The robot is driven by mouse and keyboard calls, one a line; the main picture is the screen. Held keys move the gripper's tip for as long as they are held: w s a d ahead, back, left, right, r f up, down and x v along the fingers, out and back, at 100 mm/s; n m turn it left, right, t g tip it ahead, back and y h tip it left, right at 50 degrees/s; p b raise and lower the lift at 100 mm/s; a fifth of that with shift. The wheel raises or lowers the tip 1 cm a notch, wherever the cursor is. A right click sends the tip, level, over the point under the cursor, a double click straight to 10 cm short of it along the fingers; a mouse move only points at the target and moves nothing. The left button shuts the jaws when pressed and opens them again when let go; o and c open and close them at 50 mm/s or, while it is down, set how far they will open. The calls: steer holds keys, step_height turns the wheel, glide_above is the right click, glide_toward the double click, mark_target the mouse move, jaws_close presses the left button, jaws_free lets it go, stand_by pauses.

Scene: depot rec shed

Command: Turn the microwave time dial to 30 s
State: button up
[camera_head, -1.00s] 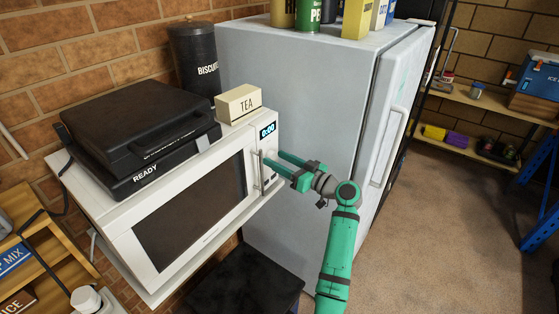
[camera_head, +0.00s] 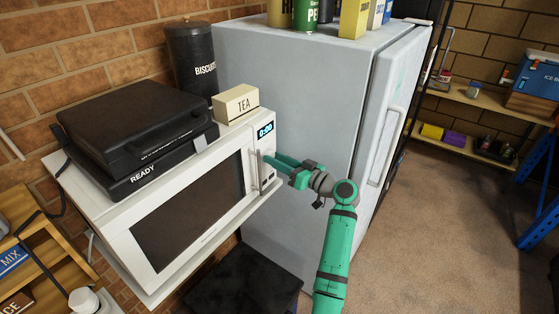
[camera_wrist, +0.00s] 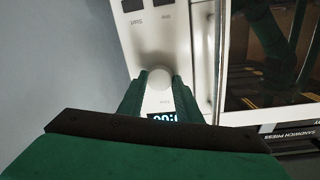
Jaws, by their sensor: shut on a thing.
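The white microwave (camera_head: 123,246) stands on a shelf at the left, its door closed. Its display (camera_head: 265,129) reads 0:00 in the head view; the display also shows in the wrist view (camera_wrist: 163,117), partly covered. The round pale time dial (camera_wrist: 158,77) sits on the control panel, between the fingertips in the wrist view. In the head view the fingers hide the dial. My gripper (camera_head: 267,161) reaches the panel from the right and is shut on the dial (camera_wrist: 158,84). The green fingers lie one on each side of it.
The door handle (camera_head: 254,170) stands just left of the fingers. A black sandwich press (camera_head: 135,125) and a TEA box (camera_head: 237,104) rest on the microwave. A grey fridge (camera_head: 290,110) stands close behind my gripper. Open floor (camera_head: 420,240) lies at the right.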

steer(key=shift+a+r+m+g, duration=0.1)
steer(key=shift+a+m+g, duration=0.05)
steer(key=shift+m, duration=1)
steer(key=shift+a+m+g, duration=0.15)
steer(key=shift+m, duration=1)
steer(key=shift+d, duration=0.1)
steer(key=o, duration=1)
steer(key=shift+o, duration=0.2)
steer(key=shift+d, duration=0.1)
